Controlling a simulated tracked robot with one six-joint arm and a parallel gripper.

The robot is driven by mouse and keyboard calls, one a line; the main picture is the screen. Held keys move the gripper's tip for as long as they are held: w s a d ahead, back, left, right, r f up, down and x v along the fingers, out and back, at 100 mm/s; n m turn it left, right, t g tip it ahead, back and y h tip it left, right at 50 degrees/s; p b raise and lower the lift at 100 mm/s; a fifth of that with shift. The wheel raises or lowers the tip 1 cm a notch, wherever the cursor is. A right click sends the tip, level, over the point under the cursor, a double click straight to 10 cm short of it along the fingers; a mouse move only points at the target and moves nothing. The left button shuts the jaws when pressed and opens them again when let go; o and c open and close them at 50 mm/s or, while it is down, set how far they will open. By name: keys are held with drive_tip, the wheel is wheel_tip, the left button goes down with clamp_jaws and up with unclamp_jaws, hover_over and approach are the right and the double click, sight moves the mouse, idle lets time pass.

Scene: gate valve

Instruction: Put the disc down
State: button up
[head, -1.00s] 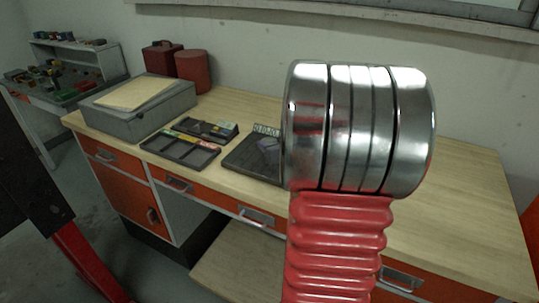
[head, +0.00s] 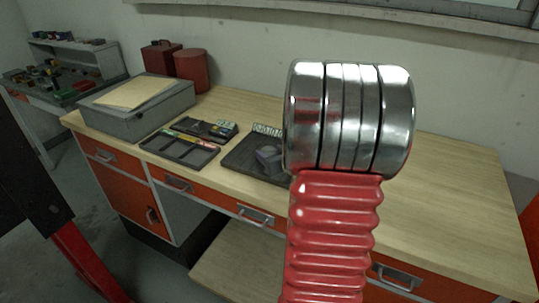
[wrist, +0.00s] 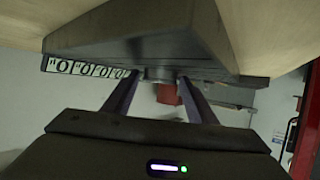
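In the wrist view, which looks upside down, the grey disc (wrist: 161,73) is between the two fingers of my gripper (wrist: 160,79). The fingers are at its two sides and look shut on it. The disc is close against the dark tray (wrist: 130,38); I cannot tell whether it touches. In the head view the dark tray (head: 238,158) lies on the bench with a dark grey block-like shape (head: 268,158) at its right part, partly behind my arm. I cannot tell whether that shape is my gripper. My arm hides the tray's right end.
White labels (head: 268,130) stand at the tray's back edge. To the left are a marker tray (head: 180,150), a grey case (head: 138,108) and red containers (head: 192,70). The wooden bench top (head: 455,185) is clear on the right.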

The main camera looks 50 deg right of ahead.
drive_tip(key=shift+o, duration=0.8)
drive_tip(key=shift+r, duration=0.1)
drive_tip(key=shift+s+a+r, duration=0.15)
drive_tip(key=shift+s+r, duration=0.05)
drive_tip(key=shift+s, duration=0.2)
drive_tip(key=shift+v, duration=5.55)
drive_tip(key=shift+w+a, duration=0.1)
